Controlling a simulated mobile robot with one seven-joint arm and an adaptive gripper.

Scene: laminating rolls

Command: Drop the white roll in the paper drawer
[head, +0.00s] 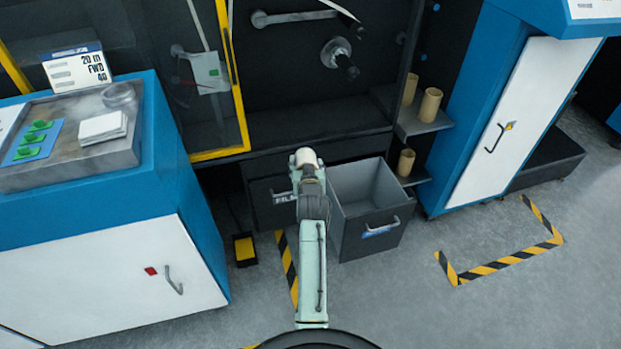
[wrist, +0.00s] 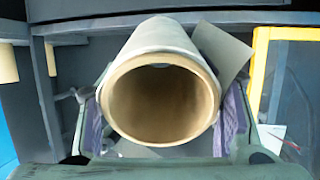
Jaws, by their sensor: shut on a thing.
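The white roll (head: 306,156) is at the end of my arm in the head view. In the wrist view the white roll (wrist: 165,33) points its open brown cardboard core at the camera. My gripper (head: 309,172) is shut on it, with a purple-padded finger on each side in the wrist view. The open grey drawer (head: 381,242) stands pulled out just right of my gripper and looks empty where I can see inside. Its blue-and-white front label is too small to read. The roll appears left of the drawer's back left corner, not over its opening.
A closed drawer marked FILM (head: 266,205) is left of the open one, partly behind my arm. Brown cardboard cores (head: 429,105) stand on small shelves at right. A yellow-framed door (head: 234,85) is at left.

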